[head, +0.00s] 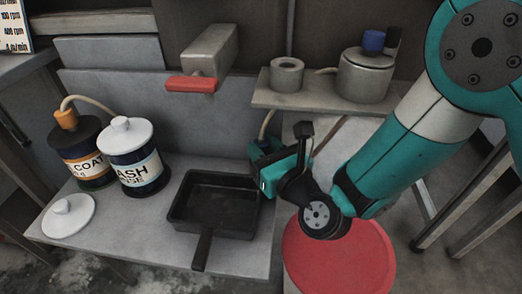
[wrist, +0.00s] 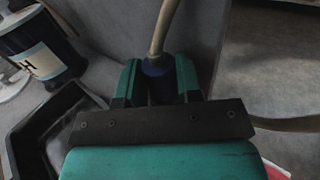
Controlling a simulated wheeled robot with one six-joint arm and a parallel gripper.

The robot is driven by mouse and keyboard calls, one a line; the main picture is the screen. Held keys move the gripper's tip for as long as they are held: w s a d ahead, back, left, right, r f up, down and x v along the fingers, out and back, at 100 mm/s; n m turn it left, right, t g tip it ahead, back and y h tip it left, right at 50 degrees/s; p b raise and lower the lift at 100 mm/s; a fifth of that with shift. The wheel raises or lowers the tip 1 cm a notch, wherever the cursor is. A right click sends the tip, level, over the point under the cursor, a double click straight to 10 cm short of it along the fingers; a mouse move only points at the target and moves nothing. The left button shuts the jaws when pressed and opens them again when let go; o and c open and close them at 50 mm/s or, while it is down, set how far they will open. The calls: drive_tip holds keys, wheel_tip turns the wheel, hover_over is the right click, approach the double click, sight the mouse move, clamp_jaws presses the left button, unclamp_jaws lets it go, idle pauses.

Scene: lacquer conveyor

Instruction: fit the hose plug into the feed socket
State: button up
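My gripper (wrist: 159,82) has its two teal fingers on either side of the dark blue hose plug (wrist: 158,67), touching it, with a pale hose (wrist: 163,25) rising from the plug's top. In the head view my gripper (head: 262,160) is beside the back right corner of the black tray, below the wall shelf. A short stretch of the hose (head: 268,122) shows just above it; the plug is mostly hidden there by the fingers. I cannot pick out the feed socket for certain in either view.
The black tray (head: 180,215) with a handle sits on the grey bench. Left are a white-lidded can (head: 131,160), a dark can (head: 80,150) with an orange plug, and a loose white lid (head: 68,216). Above are a grey block with a red bar (head: 191,84) and a shelf (head: 318,107) bearing a ring and pot.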

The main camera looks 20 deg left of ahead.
drive_tip(key=shift+c, duration=0.5)
drive_tip(key=shift+r, duration=0.15)
drive_tip(key=shift+r+p, duration=0.8)
drive_tip(key=shift+p, duration=0.05)
drive_tip(key=shift+f+b, duration=0.3)
drive_tip(key=shift+b, duration=0.25)
drive_tip(key=shift+f+b, duration=0.1)
drive_tip(key=shift+b, duration=0.65)
drive_tip(key=shift+s+b, duration=0.1)
drive_tip(key=shift+b, duration=0.35)
